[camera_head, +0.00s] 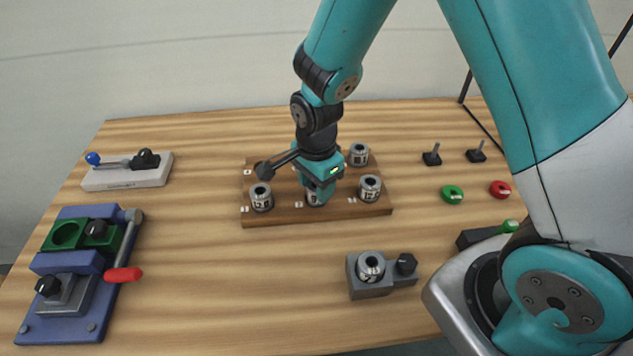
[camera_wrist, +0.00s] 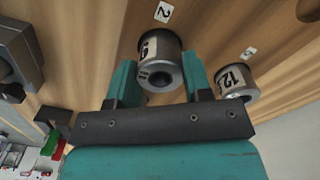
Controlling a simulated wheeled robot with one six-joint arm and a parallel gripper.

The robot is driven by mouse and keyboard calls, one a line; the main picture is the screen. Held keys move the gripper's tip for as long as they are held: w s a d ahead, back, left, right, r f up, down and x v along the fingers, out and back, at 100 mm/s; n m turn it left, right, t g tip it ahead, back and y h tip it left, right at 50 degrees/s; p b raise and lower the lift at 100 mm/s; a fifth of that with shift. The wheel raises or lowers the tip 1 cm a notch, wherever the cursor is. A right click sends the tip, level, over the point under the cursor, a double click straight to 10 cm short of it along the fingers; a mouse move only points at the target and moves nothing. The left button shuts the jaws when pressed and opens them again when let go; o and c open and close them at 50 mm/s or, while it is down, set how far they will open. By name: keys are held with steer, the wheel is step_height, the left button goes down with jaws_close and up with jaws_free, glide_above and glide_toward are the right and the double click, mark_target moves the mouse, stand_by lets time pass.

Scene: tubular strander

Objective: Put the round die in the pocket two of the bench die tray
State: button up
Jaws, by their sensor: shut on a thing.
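The bench die tray (camera_head: 275,217) is a brown wooden board in the middle of the bench, with small number labels. My gripper (camera_head: 315,192) points down over its front middle and is shut on a round die (camera_head: 313,199), a steel cylinder with a white label. In the wrist view, my gripper (camera_wrist: 160,78) has its two teal fingers on either side of this die (camera_wrist: 159,62). A label reading 2 (camera_wrist: 164,11) shows beside it. I cannot tell whether the die rests in its pocket or hangs just above it. The gripper hides part of the tray.
Other dies stand on the tray at front left (camera_head: 261,198), front right (camera_head: 369,188) and back right (camera_head: 358,155). Another die (camera_head: 371,267) sits in a grey block nearer me. A blue fixture (camera_head: 75,270) stands at left; green (camera_head: 452,194) and red (camera_head: 501,189) rings lie at right.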

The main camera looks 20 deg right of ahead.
steer(key=o, duration=1.3)
steer(key=shift+f, duration=0.1)
steer(key=shift+c, duration=0.2)
step_height(320, 180, up, 12)
steer(key=b, duration=0.1)
steer(key=s+a+r+n+y, duration=0.2)
steer(key=s+r+n, duration=0.2)
steer(key=s+n, duration=0.5)
steer(key=s+a+r+n+y, duration=0.2)
steer(key=s+r+n, duration=0.3)
steer(key=s+n, duration=0.4)
steer(key=n, duration=0.4)
steer(key=shift+s+a+r, duration=0.15)
steer(key=shift+s+a, duration=0.15)
steer(key=shift+a, duration=0.05)
